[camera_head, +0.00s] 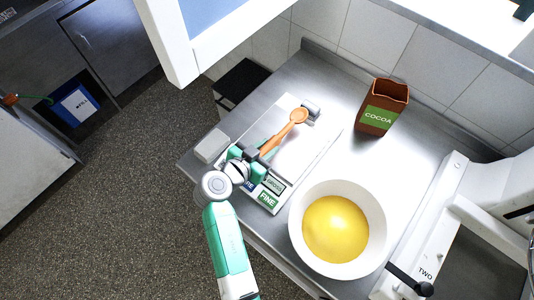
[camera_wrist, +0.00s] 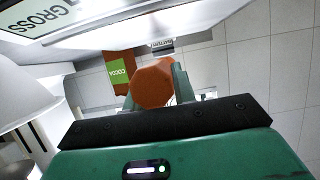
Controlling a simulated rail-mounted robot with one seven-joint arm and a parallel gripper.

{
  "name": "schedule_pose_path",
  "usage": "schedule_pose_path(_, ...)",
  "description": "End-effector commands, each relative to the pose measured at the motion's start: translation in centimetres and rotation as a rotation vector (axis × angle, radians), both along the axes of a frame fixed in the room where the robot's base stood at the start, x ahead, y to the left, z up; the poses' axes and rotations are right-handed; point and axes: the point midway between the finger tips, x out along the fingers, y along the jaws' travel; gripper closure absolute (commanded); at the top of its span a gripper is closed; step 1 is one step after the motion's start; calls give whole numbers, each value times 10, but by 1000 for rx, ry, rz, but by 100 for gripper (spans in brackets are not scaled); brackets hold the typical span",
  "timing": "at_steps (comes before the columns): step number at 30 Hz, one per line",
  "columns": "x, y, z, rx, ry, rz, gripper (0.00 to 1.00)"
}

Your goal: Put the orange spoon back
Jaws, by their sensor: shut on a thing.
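The orange spoon (camera_head: 283,132) points up and right, its bowl end over the white plate of a scale (camera_head: 292,160) in the head view. My gripper (camera_head: 257,160) is shut on its handle at the lower left end. In the wrist view the faceted orange-brown handle end (camera_wrist: 153,84) sits between the two green fingers of my gripper (camera_wrist: 155,90). The head view does not settle whether the spoon touches the scale or hangs just above it.
A brown cocoa box (camera_head: 382,108), open on top, stands toward the back wall. A white bowl (camera_head: 296,222) with yellow contents (camera_head: 336,229) stands at the front. A white machine marked TWO (camera_head: 425,250) is at the right. Bare steel table (camera_head: 415,165) lies between.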

Motion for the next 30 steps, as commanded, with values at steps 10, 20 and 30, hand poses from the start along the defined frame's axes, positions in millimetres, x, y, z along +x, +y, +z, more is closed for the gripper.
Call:
schedule_pose_path(10,0,0,-38,-1,1,0,100)
schedule_pose_path(20,0,0,-40,0,1,0,52)
schedule_pose_path(30,-1,-1,-37,0,4,-1,52)
